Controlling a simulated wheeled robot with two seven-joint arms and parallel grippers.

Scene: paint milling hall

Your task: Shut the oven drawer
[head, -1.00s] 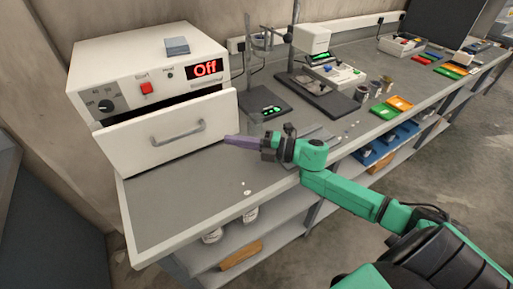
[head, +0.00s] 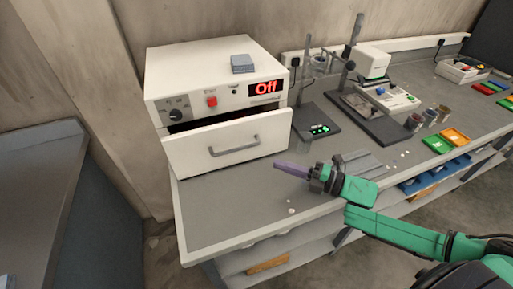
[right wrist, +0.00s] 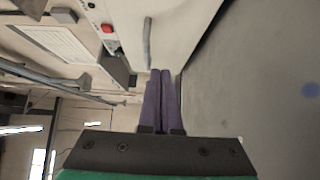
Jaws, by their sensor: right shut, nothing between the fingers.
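The white oven (head: 215,80) stands on the grey bench, its display reading "Off". Its drawer (head: 190,152) is pulled out, with a dark gap showing behind the top of its front. The drawer front carries a grey bar handle (head: 234,147), which also shows in the right wrist view (right wrist: 147,42). My right gripper (head: 277,164) is shut and empty, its purple fingers pointing left near the lower right corner of the drawer front. In the right wrist view the fingers (right wrist: 160,72) lie together, close to the white front. Contact cannot be told. My left gripper is not in view.
A small grey block (head: 243,64) lies on top of the oven. A dark scale (head: 318,123) and a stand with instruments (head: 380,122) are right of it. The bench top (head: 225,205) before the drawer is mostly clear, with small white bits.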

